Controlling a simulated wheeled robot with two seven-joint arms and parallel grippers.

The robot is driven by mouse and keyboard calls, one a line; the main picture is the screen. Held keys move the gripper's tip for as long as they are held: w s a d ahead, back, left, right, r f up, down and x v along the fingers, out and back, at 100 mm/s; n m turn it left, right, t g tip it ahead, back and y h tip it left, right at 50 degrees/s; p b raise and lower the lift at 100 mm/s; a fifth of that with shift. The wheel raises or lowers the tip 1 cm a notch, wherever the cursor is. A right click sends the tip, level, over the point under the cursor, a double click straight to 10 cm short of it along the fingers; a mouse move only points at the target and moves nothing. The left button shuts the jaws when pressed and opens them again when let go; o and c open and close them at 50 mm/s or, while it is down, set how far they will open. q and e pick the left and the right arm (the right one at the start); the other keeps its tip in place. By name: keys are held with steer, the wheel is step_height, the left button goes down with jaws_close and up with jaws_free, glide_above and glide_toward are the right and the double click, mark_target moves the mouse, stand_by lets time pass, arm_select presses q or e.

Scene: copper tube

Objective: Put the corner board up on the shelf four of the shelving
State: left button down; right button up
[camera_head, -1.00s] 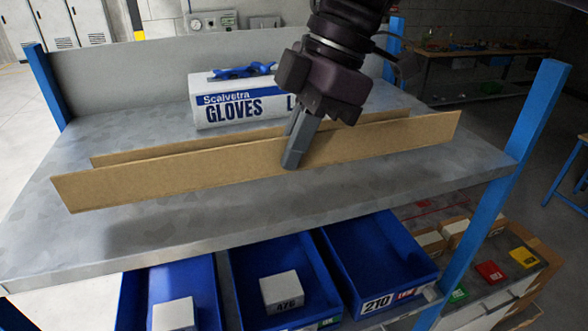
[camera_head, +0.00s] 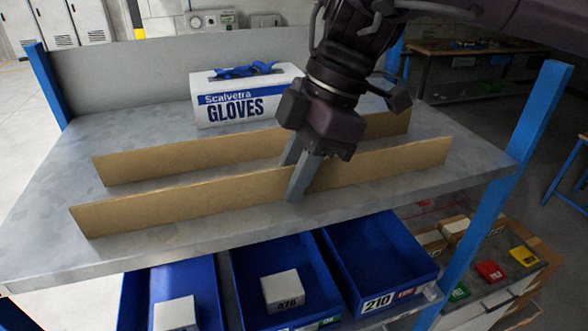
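Two long tan corner boards stand on edge on the grey shelf (camera_head: 150,245) of the shelving. The front corner board (camera_head: 180,205) runs from left to right near the front of the shelf, its lower edge at or very close to the surface. My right gripper (camera_head: 297,178) reaches down over it with one finger in front and one behind, and appears shut on it. The back corner board (camera_head: 190,158) stands behind, roughly parallel, with bare shelf between them. My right gripper hides part of both boards. My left gripper is not in view.
A white gloves box (camera_head: 240,108) with blue gloves on top sits behind the boards. Blue uprights (camera_head: 520,150) stand at the shelf's corners. The shelf's front left is bare.

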steer(key=v, duration=1.2)
steer(key=shift+a+r, duration=0.1)
